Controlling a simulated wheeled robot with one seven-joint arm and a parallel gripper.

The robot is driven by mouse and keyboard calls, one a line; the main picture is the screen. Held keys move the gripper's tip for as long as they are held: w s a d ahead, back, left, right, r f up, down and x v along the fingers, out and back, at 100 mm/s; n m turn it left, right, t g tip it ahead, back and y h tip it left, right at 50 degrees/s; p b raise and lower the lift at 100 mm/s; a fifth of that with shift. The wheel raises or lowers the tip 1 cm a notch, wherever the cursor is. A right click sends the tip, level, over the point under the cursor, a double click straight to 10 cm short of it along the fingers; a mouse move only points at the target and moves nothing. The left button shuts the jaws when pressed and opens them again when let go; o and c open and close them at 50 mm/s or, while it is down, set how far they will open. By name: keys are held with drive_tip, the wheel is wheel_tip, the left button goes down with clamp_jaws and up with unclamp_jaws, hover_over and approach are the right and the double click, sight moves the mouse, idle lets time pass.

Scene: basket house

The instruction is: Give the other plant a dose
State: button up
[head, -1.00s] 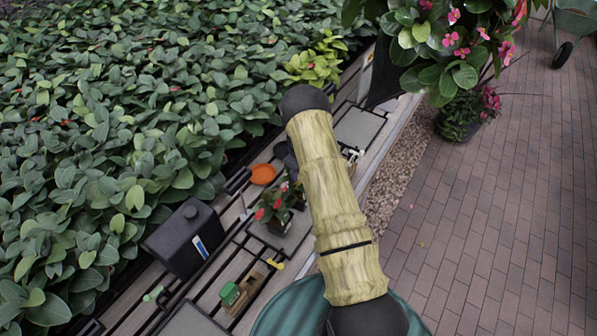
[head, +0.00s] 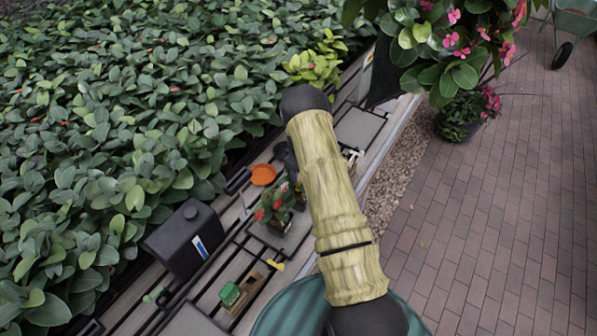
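A small potted plant with red flowers (head: 271,209) stands on a grey square tile on the slatted bench. More foliage shows beside it, close to my arm; I cannot tell whether it is a second plant. My pale, bamboo-textured arm crosses the middle of the view and hides part of the bench. My gripper cannot be made out; it is hidden behind the arm or out of view. A black canister (head: 185,241) with a blue and white label stands upright to the left. A dark shape beside the arm, above the plant, is too hidden to identify.
On the bench are an orange dish (head: 263,174), a wooden holder with a green block (head: 231,293), a small yellow item (head: 276,264) and an empty grey tile (head: 358,128). Dense foliage borders the left. A larger pink-flowered plant (head: 440,45) overhangs at top right. Brick paving lies right.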

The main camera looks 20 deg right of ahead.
drive_tip(key=shift+r+p, duration=1.35)
drive_tip(key=shift+r, duration=2.15)
drive_tip(key=shift+w, duration=0.1)
